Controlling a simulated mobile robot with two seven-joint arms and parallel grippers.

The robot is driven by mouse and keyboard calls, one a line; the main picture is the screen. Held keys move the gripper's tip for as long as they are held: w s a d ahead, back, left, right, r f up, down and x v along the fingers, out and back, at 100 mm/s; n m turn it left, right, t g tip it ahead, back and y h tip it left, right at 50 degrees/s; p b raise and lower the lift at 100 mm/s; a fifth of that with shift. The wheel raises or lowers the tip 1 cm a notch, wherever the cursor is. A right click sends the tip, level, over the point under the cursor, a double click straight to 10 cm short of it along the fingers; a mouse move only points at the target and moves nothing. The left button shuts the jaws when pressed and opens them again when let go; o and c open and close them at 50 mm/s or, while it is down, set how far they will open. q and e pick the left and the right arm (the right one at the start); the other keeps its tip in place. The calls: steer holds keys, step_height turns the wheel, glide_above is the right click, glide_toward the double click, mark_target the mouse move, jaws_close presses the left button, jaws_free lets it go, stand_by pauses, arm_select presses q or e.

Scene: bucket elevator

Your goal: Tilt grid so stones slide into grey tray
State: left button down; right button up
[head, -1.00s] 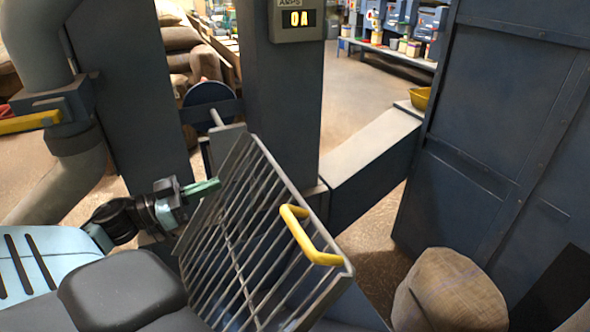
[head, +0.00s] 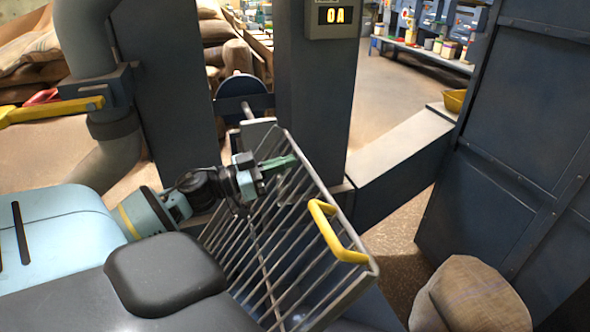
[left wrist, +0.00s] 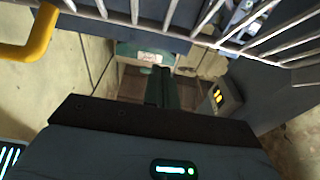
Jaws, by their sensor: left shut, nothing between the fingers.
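The grid (head: 290,240) is a frame of grey metal bars standing steeply tilted, with a yellow handle (head: 336,235) on its right side. Its bars (left wrist: 185,18) and handle (left wrist: 28,38) also cross the top of the left wrist view. My left gripper (head: 280,163) is shut and empty at the upper part of the grid, its green fingers overlapping the bars. The shut fingers (left wrist: 160,85) also show in the left wrist view. I cannot tell whether they touch the bars. No stones can be made out, and I cannot identify the grey tray. My right gripper is out of view.
A dark blue column with a display box (head: 334,16) stands behind the grid. A sloping blue duct (head: 400,150) runs right to a large blue cabinet (head: 515,130). A burlap sack (head: 470,295) sits at the lower right. A grey pipe (head: 92,60) stands at the left.

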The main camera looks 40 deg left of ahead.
mark_target(295, 187)
arm_select(q)
steer(key=shift+w+d+f, duration=0.4)
steer(key=shift+w+f, duration=0.35)
steer(key=shift+w+d+f, duration=0.25)
steer(key=shift+w+f, duration=0.2)
steer(key=shift+w, duration=0.05)
